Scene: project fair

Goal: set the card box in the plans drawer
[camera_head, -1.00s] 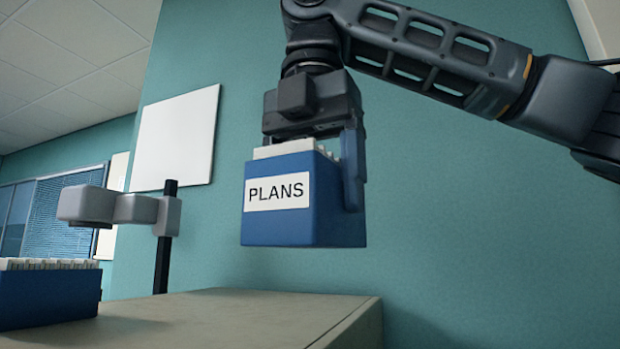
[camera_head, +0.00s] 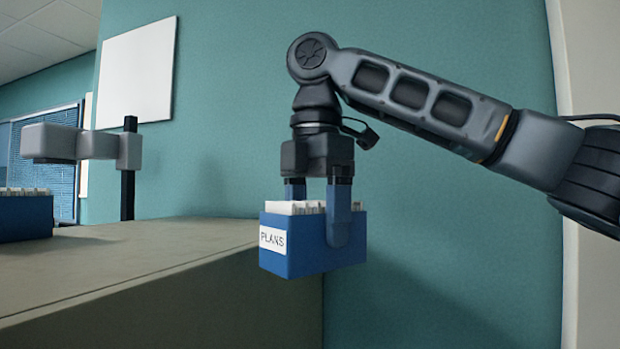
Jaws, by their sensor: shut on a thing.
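The card box (camera_head: 305,262) is a blue open-topped box with white cards standing in it and a white label reading PLANS on its left end. My gripper (camera_head: 325,215) points down from above and is shut on the card box. One finger lies against the box's near side; the other is partly hidden behind it. The box hangs roughly level in the air, at the right end of the cabinet-like furniture (camera_head: 130,268). I cannot tell the gap between them. No open drawer shows in this view.
A second blue box with cards (camera_head: 25,218) stands on the furniture top at the far left. A grey device on a black post (camera_head: 128,165) rises behind the top. A teal wall with a white board (camera_head: 138,75) is behind. Space right of the box looks free.

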